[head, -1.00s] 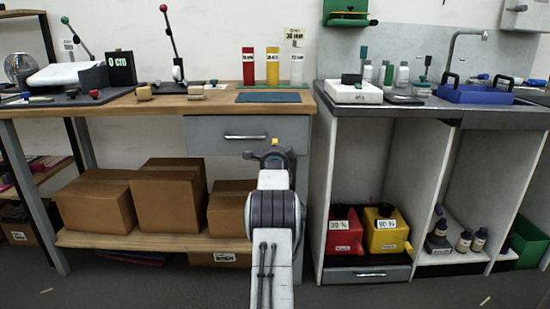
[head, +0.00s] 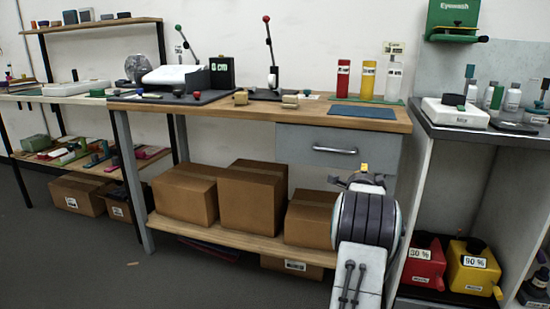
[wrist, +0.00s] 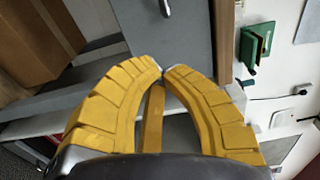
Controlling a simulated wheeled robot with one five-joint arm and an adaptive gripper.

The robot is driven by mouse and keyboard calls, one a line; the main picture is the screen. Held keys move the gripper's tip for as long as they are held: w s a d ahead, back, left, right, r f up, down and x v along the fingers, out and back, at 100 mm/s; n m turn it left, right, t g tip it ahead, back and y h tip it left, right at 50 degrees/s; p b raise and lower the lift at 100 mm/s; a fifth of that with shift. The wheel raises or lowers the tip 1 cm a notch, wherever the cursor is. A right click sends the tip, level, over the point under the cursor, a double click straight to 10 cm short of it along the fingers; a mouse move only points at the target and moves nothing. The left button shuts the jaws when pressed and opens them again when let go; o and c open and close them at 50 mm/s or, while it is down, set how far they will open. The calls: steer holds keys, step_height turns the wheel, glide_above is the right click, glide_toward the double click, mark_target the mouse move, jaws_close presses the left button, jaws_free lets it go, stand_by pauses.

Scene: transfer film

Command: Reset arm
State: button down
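My arm rises at the lower right of the head view, in front of the workbench. My gripper (head: 363,168) is mostly hidden behind my arm, with a small yellow part showing below the drawer. In the wrist view, the two yellow fingers of my gripper (wrist: 162,70) curve inward and their tips meet or nearly meet. No object shows between the tips. A narrow yellow-brown strip shows in the gap behind them; I cannot tell what it is.
The wooden workbench (head: 270,112) has a grey drawer (head: 322,148) close behind my gripper. Cardboard boxes (head: 252,198) sit on its lower shelf. A cabinet with red (head: 424,262) and yellow (head: 472,268) containers stands at right.

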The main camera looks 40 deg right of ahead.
steer(key=w+a+r+n+y+p, duration=0.3)
steer(key=a+r+n+p, duration=0.15)
steer(key=a, duration=0.35)
steer(key=w+a+r+n+y+p, duration=0.2)
steer(key=w+a+r+n+p, duration=0.15)
steer(key=a+r+p, duration=0.4)
steer(key=s+a+r+n+y+p, duration=0.1)
steer(key=a+r+n+y+p, duration=0.2)
steer(key=a, duration=0.6)
steer(key=a+r+n+y+p, duration=0.1)
steer(key=a+r+n+p, duration=0.3)
steer(key=a, duration=0.6)
steer(key=s+a+r+n+g+y+p, duration=0.3)
steer(key=s+a+r+n+p, duration=0.1)
steer(key=s+a+n+p, duration=0.3)
steer(key=s+a+r+n+g+y+p, duration=0.3)
steer(key=s+a+n+p, duration=0.4)
steer(key=s+a+p, duration=0.4)
steer(key=s+a+r, duration=0.1)
steer(key=s+a, duration=0.4)
steer(key=s, duration=0.1)
steer(key=shift+s+a+p, duration=0.25)
steer(key=shift+a+p, duration=0.05)
steer(key=shift+p, duration=0.05)
steer(key=shift+r, duration=0.1)
